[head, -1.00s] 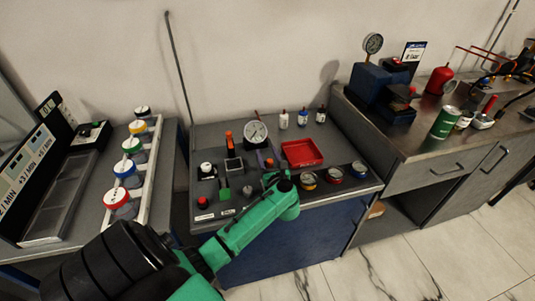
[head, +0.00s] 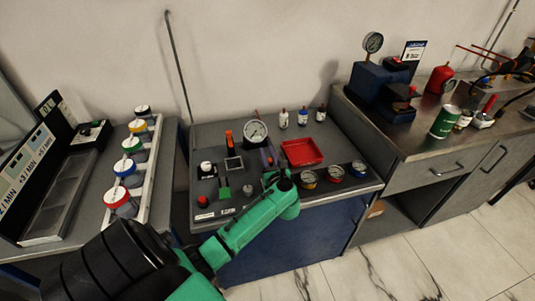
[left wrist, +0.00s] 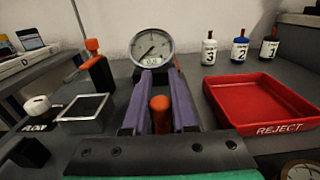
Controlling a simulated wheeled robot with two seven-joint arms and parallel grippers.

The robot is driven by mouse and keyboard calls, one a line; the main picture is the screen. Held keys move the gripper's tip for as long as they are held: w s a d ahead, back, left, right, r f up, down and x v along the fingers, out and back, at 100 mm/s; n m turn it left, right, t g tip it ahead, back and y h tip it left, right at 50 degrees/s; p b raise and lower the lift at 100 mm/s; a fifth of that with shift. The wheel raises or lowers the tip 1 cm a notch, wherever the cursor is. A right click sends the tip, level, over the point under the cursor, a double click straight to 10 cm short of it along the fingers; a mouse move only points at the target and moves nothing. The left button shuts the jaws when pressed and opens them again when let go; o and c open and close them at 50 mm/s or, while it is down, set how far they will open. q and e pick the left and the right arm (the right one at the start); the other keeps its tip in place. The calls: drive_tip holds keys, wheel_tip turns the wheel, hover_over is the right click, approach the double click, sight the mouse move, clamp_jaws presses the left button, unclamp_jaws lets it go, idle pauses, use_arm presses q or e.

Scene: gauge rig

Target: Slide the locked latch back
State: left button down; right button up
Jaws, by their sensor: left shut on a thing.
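The latch's orange knob (left wrist: 160,115) stands upright between the purple fingers of my left gripper in the left wrist view. My left gripper (left wrist: 158,100) is shut on this knob. In the head view my left gripper (head: 268,157) is over the middle of the grey panel (head: 240,206), just left of the red tray. The latch's base and track are hidden by the gripper, so its place along its travel cannot be read. My right gripper is not in view.
A dial gauge (left wrist: 152,47) stands just behind the gripper. A red reject tray (left wrist: 262,104) is close on the right, with several small bottles behind. A square frame (left wrist: 87,108) and an orange-topped lever (left wrist: 92,45) stand left. Lidded jars (head: 333,172) line the front right.

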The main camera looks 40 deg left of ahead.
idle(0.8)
use_arm(q)
drive_tip(key=shift+b+x, duration=0.5)
drive_tip(key=shift+x, duration=0.35)
drive_tip(key=shift+w+a+f, duration=0.1)
drive_tip(key=shift+w+a, duration=0.1)
drive_tip(key=shift+a, duration=0.1)
drive_tip(key=c, duration=0.8)
unclamp_jaws()
drive_tip(key=shift+o, duration=0.5)
drive_tip(key=shift+a, duration=0.1)
